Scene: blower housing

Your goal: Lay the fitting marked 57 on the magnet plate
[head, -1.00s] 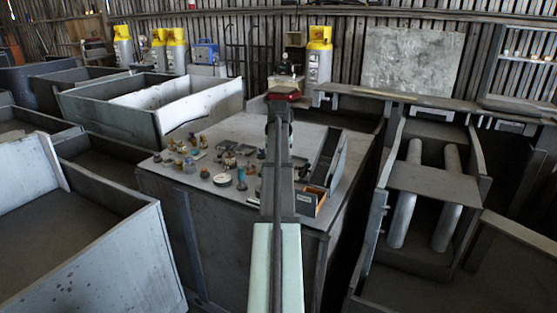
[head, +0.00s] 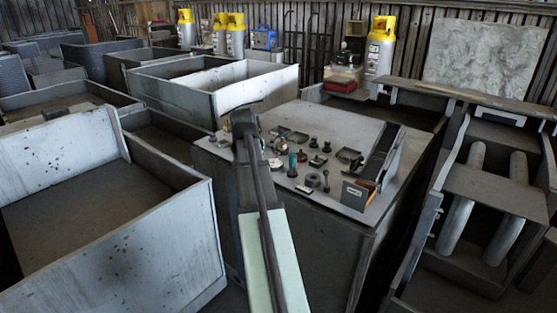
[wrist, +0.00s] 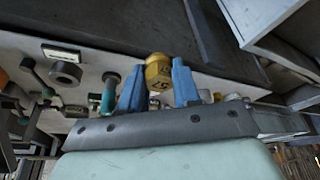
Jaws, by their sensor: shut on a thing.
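My gripper (wrist: 157,68) shows in the wrist view with its two blue fingers on either side of a yellow, brass-like fitting (wrist: 157,76). It is shut on this fitting, whose dark marking looks like 57 but is small and tilted. In the head view my arm hides the gripper and the fitting, above the left part of the grey bench (head: 345,228). A small dark flat plate with a pale label (wrist: 61,53) lies on the bench in the wrist view. I cannot tell whether it is the magnet plate.
Several small parts stand on the bench, among them a teal-bodied part (head: 293,165) and a dark ring (head: 313,180). An open labelled box (head: 356,194) is at the front right, beside a long dark tray (head: 381,157). Large open grey bins (head: 170,245) stand to the left.

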